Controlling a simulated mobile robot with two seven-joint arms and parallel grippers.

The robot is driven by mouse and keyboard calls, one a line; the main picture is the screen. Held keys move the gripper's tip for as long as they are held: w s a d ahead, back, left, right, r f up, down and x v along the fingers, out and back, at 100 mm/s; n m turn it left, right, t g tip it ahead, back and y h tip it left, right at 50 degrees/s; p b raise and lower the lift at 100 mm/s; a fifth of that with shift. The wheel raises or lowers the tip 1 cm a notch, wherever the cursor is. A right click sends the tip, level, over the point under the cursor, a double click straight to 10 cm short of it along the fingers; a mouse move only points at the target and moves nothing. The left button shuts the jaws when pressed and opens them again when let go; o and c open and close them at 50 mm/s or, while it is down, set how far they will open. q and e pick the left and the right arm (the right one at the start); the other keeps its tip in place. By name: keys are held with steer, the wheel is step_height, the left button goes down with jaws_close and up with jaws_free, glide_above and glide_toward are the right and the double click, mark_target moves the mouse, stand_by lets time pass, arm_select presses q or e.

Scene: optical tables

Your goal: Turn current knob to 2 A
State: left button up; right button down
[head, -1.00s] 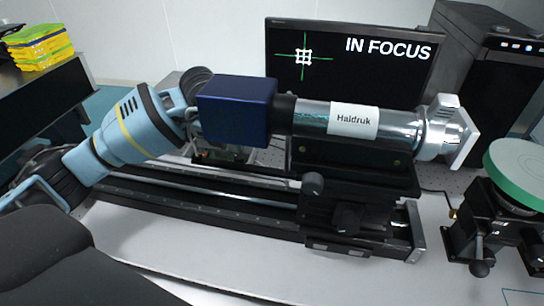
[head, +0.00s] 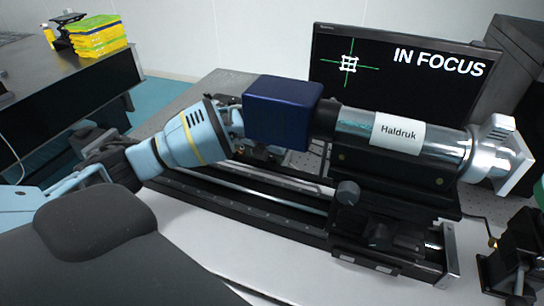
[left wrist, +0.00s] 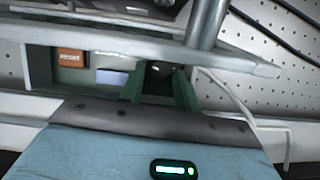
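In the left wrist view, the two green fingers of my left gripper (left wrist: 160,84) stand on either side of a dark round knob-like part (left wrist: 159,72) with a small pale mark. It sits on a front panel with a lit orange-brown window (left wrist: 72,57) and a pale bluish window (left wrist: 112,77). No scale or value is readable, and contact with the fingers is unclear. In the head view, my light-blue left wrist (head: 193,134) reaches behind the rail; the fingers and panel are largely hidden near the dark blue box. My right gripper is out of view.
The dark blue box (head: 283,112) and silver tube labelled "Haldruk" (head: 445,150) stand on a black rail (head: 270,212) close to my left arm. A monitor (head: 395,82) behind reads "IN FOCUS". Yellow and green trays (head: 97,37) lie on another table at far left.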

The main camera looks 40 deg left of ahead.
arm_select(q)
steer(key=shift+w+f, duration=0.1)
steer(key=shift+f, duration=0.15)
jaws_close()
steer(key=shift+a+r+m+h+b, duration=0.15)
steer(key=shift+m+h, duration=0.3)
steer(key=shift+m, duration=0.7)
steer(key=shift+a+f+m+h+b, duration=0.15)
steer(key=shift+m+h, duration=0.3)
steer(key=shift+m, duration=0.7)
steer(key=shift+d+r, duration=0.1)
jaws_free()
steer(key=shift+v, duration=3.9)
